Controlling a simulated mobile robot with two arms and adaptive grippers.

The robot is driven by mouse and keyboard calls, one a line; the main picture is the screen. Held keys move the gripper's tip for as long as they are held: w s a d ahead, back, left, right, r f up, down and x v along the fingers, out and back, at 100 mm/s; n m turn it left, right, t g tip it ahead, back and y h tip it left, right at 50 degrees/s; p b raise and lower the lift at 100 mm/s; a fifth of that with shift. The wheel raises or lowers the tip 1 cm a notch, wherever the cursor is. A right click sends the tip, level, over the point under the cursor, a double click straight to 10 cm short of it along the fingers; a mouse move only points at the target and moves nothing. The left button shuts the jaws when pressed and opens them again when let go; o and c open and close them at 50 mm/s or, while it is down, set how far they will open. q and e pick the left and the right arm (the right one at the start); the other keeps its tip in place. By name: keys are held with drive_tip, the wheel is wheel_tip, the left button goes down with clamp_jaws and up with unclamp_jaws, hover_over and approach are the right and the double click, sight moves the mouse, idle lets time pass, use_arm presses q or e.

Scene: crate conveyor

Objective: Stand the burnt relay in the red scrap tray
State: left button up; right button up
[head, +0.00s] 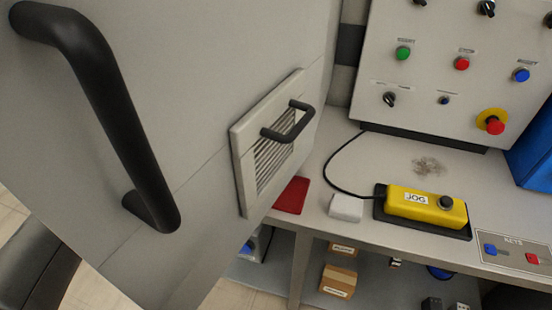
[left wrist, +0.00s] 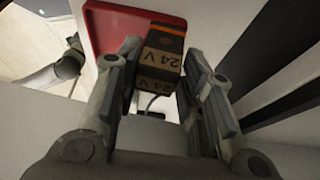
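The relay (left wrist: 160,62) shows in the left wrist view as a dark block with an orange end and tan "24 V" labels. My left gripper (left wrist: 163,58) has a finger on either side of it and appears shut on it. The red scrap tray (left wrist: 108,30) lies behind the relay in that view; whether the relay touches its floor I cannot tell. In the head view only a corner of the red tray (head: 291,195) shows past the cabinet door, which hides my left gripper and the relay. My right gripper is not recognisable in either view.
A large grey door with a black handle (head: 115,120) and a vented panel (head: 242,150) fills the head view's left. On the bench are a white block (head: 346,208), a yellow JOG pendant (head: 424,206) with a cable, and a KEYS plate (head: 515,253). A control panel (head: 430,95) stands behind.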

use_arm(q)
drive_tip(key=shift+o, duration=0.9)
drive_tip(key=shift+r, duration=0.1)
drive_tip(key=p+v, duration=0.1)
drive_tip(key=v, duration=1.1)
use_arm(e)
drive_tip(key=f, duration=0.1)
drive_tip(key=s+f, duration=0.1)
drive_tip(key=f, duration=0.1)
drive_tip(key=s+f, duration=0.1)
drive_tip(key=shift+d+f, duration=0.15)
use_arm(q)
drive_tip(key=shift+d+r, duration=0.1)
drive_tip(key=shift+r, duration=0.05)
